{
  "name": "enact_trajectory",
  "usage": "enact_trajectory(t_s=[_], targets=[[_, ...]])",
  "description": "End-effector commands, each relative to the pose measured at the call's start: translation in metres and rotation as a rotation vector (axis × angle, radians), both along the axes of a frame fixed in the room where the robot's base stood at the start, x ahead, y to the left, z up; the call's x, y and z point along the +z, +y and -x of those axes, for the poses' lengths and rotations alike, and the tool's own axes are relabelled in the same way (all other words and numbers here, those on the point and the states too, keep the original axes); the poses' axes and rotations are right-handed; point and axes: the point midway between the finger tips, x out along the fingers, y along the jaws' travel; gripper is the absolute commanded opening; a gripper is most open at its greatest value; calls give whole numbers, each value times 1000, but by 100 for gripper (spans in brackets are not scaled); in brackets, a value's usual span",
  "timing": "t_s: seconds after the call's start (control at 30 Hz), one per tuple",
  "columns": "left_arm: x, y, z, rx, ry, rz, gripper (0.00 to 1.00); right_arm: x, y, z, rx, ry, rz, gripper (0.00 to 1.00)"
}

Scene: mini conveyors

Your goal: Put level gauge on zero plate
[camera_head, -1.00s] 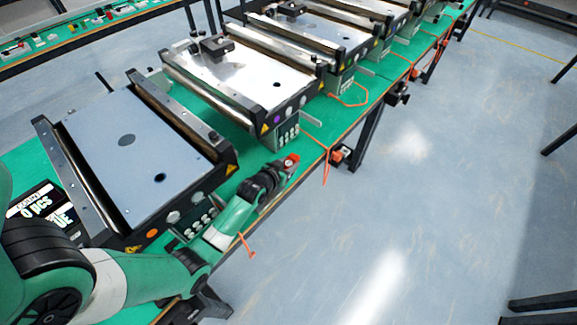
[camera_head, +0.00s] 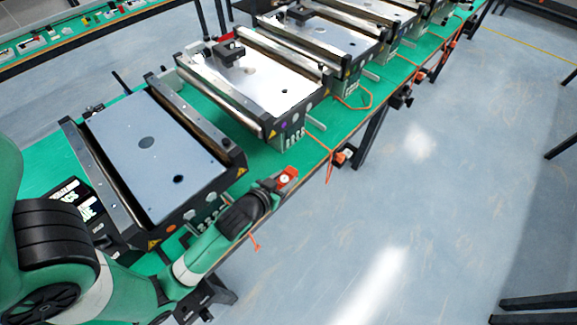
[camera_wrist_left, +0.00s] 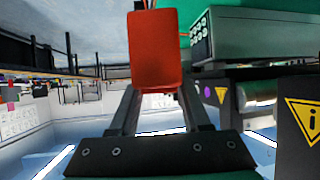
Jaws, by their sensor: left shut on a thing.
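My left gripper (camera_head: 276,187) is shut on a red level gauge (camera_head: 288,177) with a pale round face. It holds the gauge beside the front right corner of the nearest conveyor, near the green table's edge. In the left wrist view, the gauge (camera_wrist_left: 155,48) shows as a red block between the finger ends of the gripper (camera_wrist_left: 158,88). The nearest conveyor bears a flat blue-grey plate (camera_head: 165,175) with a dark disc and a small black hole. I cannot tell for sure that this is the zero plate. My right gripper is out of view.
A second conveyor (camera_head: 275,85) with a shiny bed and a black bracket (camera_head: 229,54) stands behind, with more beyond. Black rails edge the nearest bed. An orange cable (camera_head: 330,165) hangs over the table edge.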

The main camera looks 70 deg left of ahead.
Motion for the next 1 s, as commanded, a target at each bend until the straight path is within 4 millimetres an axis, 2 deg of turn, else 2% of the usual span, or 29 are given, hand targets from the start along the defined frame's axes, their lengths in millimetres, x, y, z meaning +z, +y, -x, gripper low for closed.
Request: enact_trajectory(t_s=[0.17, 0.27, 0.47, 0.63, 0.73, 0.83, 1.0], targets=[[3, -4, 4, 2, 0, -1, 0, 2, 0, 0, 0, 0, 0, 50], [3, -9, 7, 16, 2, -1, 0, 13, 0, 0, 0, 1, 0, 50], [-1, -30, 34, 93, 10, -5, 0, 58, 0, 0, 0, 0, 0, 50], [9, -46, 75, 175, 9, -8, 0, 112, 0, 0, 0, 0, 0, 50], [17, -50, 96, 197, 2, -6, 0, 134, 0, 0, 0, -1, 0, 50], [21, -53, 108, 198, -3, -2, 0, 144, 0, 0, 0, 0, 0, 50], [19, -53, 113, 195, -8, 0, 0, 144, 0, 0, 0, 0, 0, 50]])
